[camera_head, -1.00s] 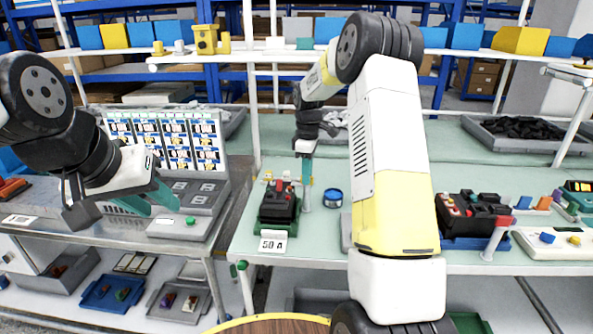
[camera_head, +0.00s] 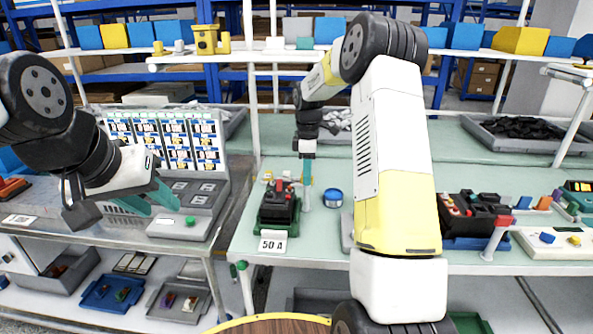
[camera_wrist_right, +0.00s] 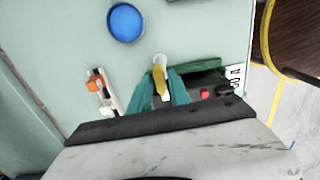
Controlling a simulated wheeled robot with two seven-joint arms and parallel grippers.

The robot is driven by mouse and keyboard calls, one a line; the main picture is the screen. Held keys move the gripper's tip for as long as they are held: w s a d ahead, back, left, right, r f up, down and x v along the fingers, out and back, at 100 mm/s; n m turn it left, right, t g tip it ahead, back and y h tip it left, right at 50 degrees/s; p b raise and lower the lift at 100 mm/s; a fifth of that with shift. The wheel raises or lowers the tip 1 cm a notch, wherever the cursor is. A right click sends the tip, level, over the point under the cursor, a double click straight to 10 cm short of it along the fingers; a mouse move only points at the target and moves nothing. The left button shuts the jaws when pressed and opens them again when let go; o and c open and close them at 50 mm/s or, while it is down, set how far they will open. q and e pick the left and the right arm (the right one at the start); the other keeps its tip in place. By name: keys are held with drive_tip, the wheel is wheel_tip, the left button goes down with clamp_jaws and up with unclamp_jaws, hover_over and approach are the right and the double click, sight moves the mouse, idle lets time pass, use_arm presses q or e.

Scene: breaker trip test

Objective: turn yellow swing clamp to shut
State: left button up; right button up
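The breaker unit (camera_head: 279,208) with a dark body, a red part and a green base stands on the pale green bench behind a "50 A" label. A pale post stands at its right side. The yellow swing clamp (camera_wrist_right: 160,82) shows at this post in the right wrist view. My right gripper (camera_head: 306,183) points down over the post; its teal fingers (camera_wrist_right: 160,76) are on both sides of the clamp, with a gap visible between them. Firm contact cannot be seen. My left gripper (camera_head: 150,208) is open and empty over the left bench, near a grey console.
A blue round container (camera_head: 333,198) stands just right of the post. A second dark breaker unit (camera_head: 472,216) stands further right. The console (camera_head: 188,208) with a picture panel is at left. My right arm blocks the bench's middle.

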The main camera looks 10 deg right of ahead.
drive_tip(key=shift+o, duration=0.6)
wheel_tip(320, 180, up, 7)
drive_tip(key=shift+r, duration=0.4)
